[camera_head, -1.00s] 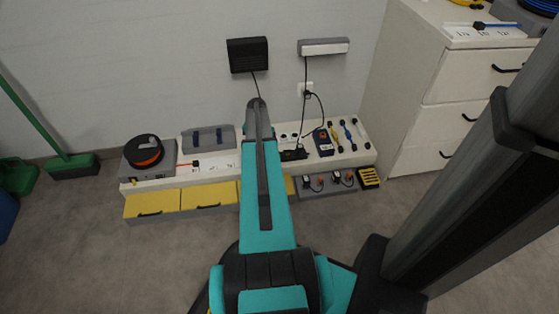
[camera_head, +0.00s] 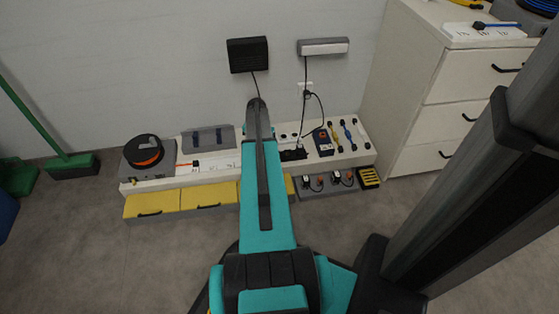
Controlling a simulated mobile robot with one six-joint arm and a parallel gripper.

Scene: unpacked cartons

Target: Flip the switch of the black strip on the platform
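The black strip (camera_head: 293,154) lies on the low white platform (camera_head: 150,184), just right of my arm, with a black cord running up from it toward the wall socket. Its switch is too small to make out. My teal and grey arm reaches forward over the platform, left of the strip. My gripper is not visible; the far end of the arm hides whatever is beyond it.
An orange-and-black reel (camera_head: 145,151) and a grey toolbox (camera_head: 208,138) are on the platform's left. Small tools lie at its right. Yellow drawers (camera_head: 210,195) and a grey tray (camera_head: 325,186) sit in front. A white cabinet (camera_head: 440,95) stands at right.

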